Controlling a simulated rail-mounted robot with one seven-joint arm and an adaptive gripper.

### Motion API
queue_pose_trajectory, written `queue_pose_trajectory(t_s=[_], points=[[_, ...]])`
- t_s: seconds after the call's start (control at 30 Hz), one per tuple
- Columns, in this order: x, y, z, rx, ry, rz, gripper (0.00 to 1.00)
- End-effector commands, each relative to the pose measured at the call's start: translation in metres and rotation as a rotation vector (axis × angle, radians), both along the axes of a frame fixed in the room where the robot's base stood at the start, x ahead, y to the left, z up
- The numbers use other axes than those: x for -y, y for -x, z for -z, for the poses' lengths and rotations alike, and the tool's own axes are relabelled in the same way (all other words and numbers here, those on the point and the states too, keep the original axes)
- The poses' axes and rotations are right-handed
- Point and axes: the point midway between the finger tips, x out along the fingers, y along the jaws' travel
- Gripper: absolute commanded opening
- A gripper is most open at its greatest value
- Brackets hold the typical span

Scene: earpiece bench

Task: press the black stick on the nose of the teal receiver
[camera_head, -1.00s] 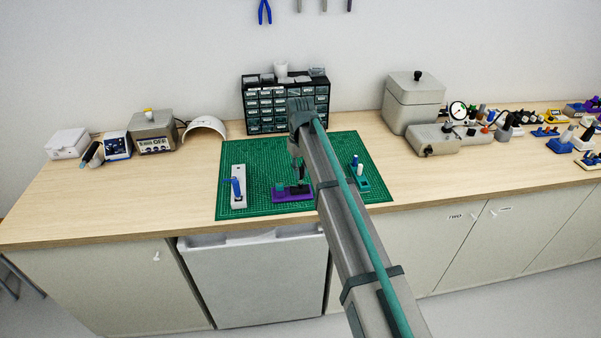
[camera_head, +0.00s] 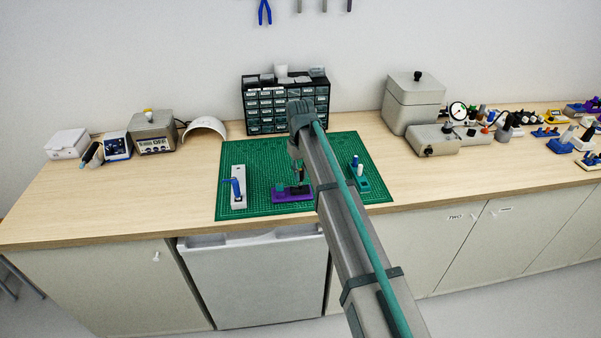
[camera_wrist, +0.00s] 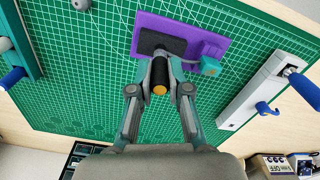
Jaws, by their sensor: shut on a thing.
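My gripper (camera_wrist: 159,90) is shut on a black stick with an orange end (camera_wrist: 159,89), which faces the wrist camera. The stick is over the dark pad of a purple base (camera_wrist: 147,22); I cannot tell if its far end touches the pad. A small teal block (camera_wrist: 209,66) with an orange spot sits at the base's right edge in the wrist view, a grey cord beside it. In the head view the purple base (camera_head: 281,198) and teal block (camera_head: 279,187) lie below the gripper. A teal stand (camera_head: 361,184) with blue and white pieces is to the right. Which teal part is the receiver is unclear.
A white block with a blue lever (camera_head: 238,188) stands left of the base. A black drawer cabinet (camera_head: 287,107) is behind. Grey boxes (camera_head: 414,103) and small devices fill the right. The mat behind the base is clear.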

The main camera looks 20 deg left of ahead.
Motion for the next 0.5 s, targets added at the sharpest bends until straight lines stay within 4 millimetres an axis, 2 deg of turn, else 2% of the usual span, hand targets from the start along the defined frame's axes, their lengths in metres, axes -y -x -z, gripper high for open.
queue_pose_trajectory(t_s=[0.5], points=[[0.0, 0.0, -0.022, 0.0, 0.0, 0.0, 0.02]])
